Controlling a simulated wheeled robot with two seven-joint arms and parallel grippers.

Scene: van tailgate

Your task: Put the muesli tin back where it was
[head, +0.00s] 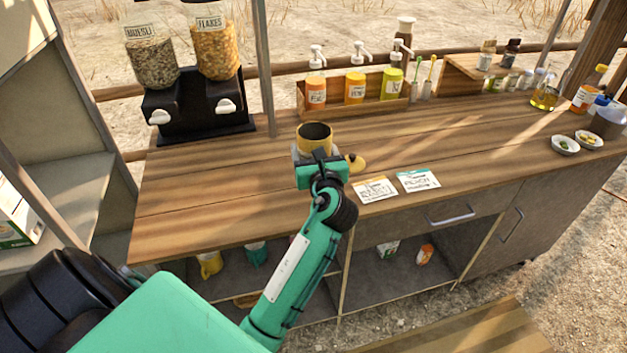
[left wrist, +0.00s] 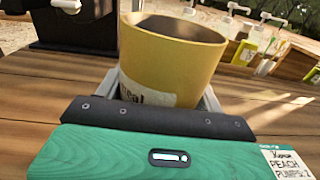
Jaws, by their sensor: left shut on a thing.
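A yellow tin (head: 314,135) with a dark open top is held upright by my left gripper (head: 318,158) over the front middle of the counter. In the left wrist view the tin (left wrist: 170,55) stands between the finger pads (left wrist: 165,100), with a white label partly hidden by the gripper. The full label cannot be read, and whether the tin's base touches the counter is hidden. A muesli dispenser (head: 150,58) stands at the back left of the counter. My right gripper is not in view.
A flakes dispenser (head: 216,50) stands beside the muesli one. A small yellow item (head: 355,162) lies right of my gripper, near two cards (head: 375,188) (head: 418,180). Pump bottles (head: 355,85) line the back. Mugs (head: 210,265) sit on the lower shelf.

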